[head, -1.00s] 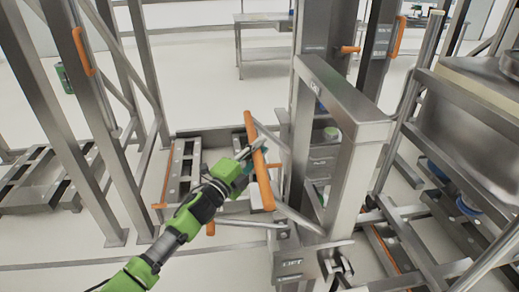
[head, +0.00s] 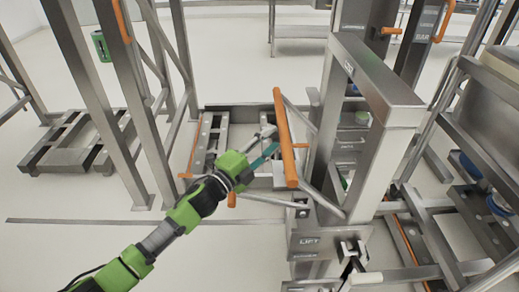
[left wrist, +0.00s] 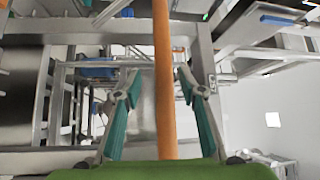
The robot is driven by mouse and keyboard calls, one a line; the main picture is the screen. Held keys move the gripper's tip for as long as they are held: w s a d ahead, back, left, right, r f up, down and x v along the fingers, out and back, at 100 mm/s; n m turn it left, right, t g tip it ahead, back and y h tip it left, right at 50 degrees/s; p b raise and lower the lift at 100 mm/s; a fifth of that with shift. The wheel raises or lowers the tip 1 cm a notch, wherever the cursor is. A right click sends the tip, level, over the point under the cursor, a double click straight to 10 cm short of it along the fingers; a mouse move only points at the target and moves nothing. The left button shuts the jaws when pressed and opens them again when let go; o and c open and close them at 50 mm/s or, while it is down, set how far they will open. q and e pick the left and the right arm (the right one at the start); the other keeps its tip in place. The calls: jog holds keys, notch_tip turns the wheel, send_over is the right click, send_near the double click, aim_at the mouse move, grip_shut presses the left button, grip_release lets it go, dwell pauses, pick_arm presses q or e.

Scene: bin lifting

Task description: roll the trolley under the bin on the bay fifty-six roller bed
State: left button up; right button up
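A steel trolley with a tall mast (head: 345,130) and a label reading LIFT stands right of centre in the head view. Its upright orange handle bar (head: 287,140) faces my left arm. My left gripper (head: 268,146) is open just left of this bar. In the left wrist view, the orange bar (left wrist: 163,70) runs between the spread teal fingers of my left gripper (left wrist: 160,88), with a gap on each side. I cannot tell which object is the bin or read a bay fifty-six label. My right gripper is not in view.
Steel frame posts (head: 130,100) stand at the left, with a low slatted steel platform (head: 80,143) behind them. A steel rack (head: 490,130) with a large steel vessel is close at the right. Pale floor is clear at the lower left.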

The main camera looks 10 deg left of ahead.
pick_arm(q)
jog(key=v, duration=0.5)
